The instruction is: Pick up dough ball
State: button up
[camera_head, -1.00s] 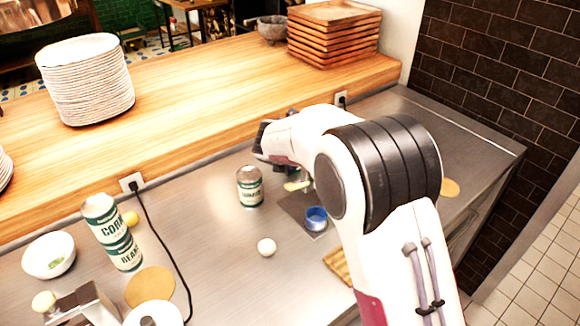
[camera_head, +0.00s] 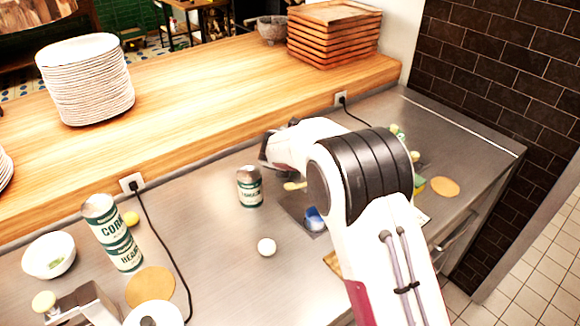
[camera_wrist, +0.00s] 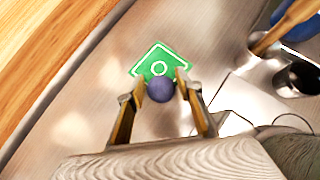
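A yellow ball (camera_head: 131,218) lies behind the tall cans. In the wrist view, my gripper (camera_wrist: 161,80) has its two fingers apart, with a dark blue-purple ball (camera_wrist: 161,90) showing between the tips. I cannot tell whether the fingers touch it. A green square with a white ring (camera_wrist: 158,64) lies just beyond that ball. In the head view, my arm hides the fingertips.
A labelled can (camera_head: 250,187) stands left of my wrist. A blue cup (camera_head: 314,219) is partly behind my arm. Stacked cans (camera_head: 112,232), a white bowl (camera_head: 48,255) and a black cable (camera_head: 160,240) are on the left. A raised wooden shelf (camera_head: 200,105) runs behind.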

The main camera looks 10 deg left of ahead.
dwell(0.4)
jog(key=c, duration=0.9)
jog(key=shift+c, duration=0.2)
jog(key=shift+r, duration=0.1)
notch_tip(320, 180, up, 28)
dwell(0.3)
dwell(0.6)
